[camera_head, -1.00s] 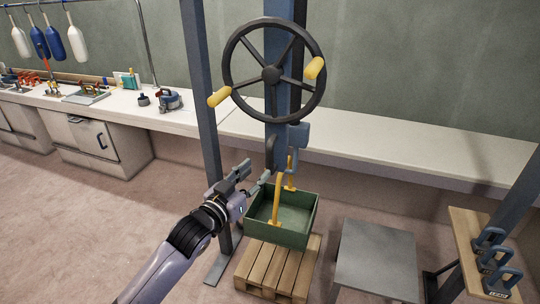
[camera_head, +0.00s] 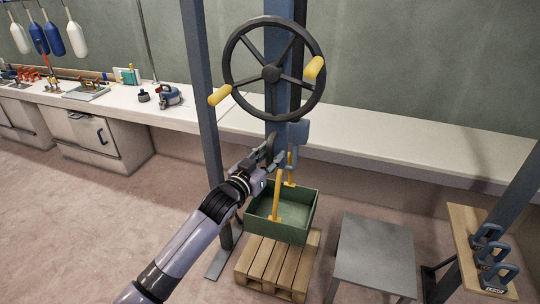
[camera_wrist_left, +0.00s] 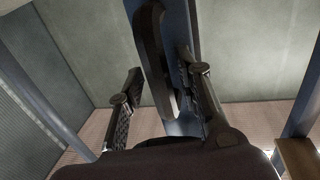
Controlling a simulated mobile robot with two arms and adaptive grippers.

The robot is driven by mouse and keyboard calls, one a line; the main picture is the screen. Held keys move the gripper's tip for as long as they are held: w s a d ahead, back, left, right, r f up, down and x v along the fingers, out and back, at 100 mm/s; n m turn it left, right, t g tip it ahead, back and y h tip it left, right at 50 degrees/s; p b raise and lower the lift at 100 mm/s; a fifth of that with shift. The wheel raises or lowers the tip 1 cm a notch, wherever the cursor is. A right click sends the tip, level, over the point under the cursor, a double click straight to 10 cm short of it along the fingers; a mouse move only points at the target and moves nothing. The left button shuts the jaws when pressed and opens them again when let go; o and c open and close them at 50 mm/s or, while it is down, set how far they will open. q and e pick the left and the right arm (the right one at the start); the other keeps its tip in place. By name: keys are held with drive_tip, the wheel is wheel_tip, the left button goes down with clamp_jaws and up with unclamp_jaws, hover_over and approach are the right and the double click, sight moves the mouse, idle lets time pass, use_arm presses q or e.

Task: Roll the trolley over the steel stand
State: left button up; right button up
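The steel stand (camera_head: 374,252) is a low grey table right of the pallet. A blue upright (camera_head: 278,125) carries a large black handwheel (camera_head: 272,75) with yellow grips. A dark, elongated handle (camera_head: 271,148) sits below the wheel, and a blue-grey block (camera_head: 298,133) is beside it. I cannot tell which part is the trolley. My left gripper (camera_head: 275,158) is at the handle. In the left wrist view, its fingers are apart, with the dark handle (camera_wrist_left: 155,62) between them; contact is unclear. My right gripper is not in view.
A green crate (camera_head: 283,225) with yellow brackets sits on a wooden pallet (camera_head: 275,265), left of the stand. A blue post (camera_head: 205,120) stands left of the wheel. A long bench (camera_head: 400,150) runs behind.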

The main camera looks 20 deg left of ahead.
use_arm(q)
clamp_jaws()
idle(0.6)
